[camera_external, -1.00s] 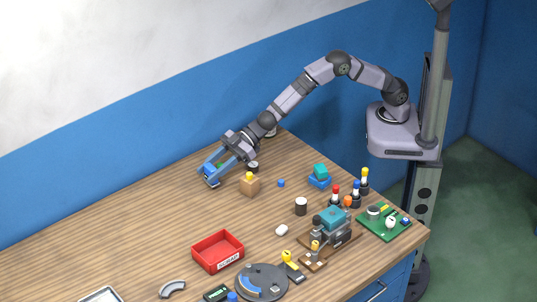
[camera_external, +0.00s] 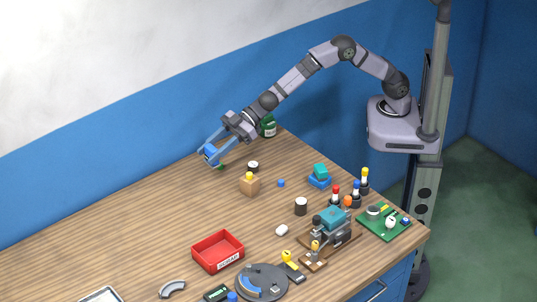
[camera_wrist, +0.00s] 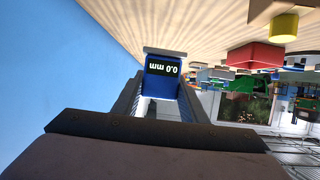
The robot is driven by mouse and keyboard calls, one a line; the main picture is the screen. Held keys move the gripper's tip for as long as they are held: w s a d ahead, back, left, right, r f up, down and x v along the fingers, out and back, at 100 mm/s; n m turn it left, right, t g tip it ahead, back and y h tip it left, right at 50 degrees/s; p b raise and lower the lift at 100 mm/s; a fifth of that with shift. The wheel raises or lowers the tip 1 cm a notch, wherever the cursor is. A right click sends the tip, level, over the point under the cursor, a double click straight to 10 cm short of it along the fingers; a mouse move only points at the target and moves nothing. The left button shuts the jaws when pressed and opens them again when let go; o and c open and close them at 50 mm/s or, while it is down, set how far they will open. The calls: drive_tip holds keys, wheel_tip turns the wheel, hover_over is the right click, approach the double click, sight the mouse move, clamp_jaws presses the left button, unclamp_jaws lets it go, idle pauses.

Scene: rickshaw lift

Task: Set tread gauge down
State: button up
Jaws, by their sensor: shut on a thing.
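The tread gauge (camera_wrist: 163,80) is a blue block with a dark display reading "0.0 mm". It sits between the fingers of my gripper (camera_wrist: 160,92) in the wrist view. In the external view my gripper (camera_external: 211,148) is near the back edge of the table and shut on the blue gauge (camera_external: 212,155). The gauge looks tilted and seems slightly above the wood. Whether its underside touches anything cannot be told.
A small green thing (camera_external: 221,167) lies beside the gauge. A green container (camera_external: 268,127) is behind my arm.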

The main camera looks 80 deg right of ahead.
drive_tip(key=s+d+f+n+g+y+p, duration=0.1)
drive_tip(key=s+d+f+p, duration=0.2)
drive_tip(key=s+d+p, duration=0.75)
drive_tip(key=s+f+p+v, duration=0.2)
drive_tip(key=p+v, duration=0.2)
drive_tip(key=v, duration=1.2)
drive_tip(key=shift+m+t+h, duration=0.3)
drive_tip(key=shift+w+f+p, duration=0.1)
drive_tip(key=shift+f+p, duration=0.25)
drive_tip(key=shift+f, duration=2.7)
drive_tip(key=shift+f, duration=0.1)
drive_tip(key=shift+f+p, duration=0.4)
drive_tip(key=shift+f, duration=1.4)
drive_tip(key=shift+f, duration=0.1)
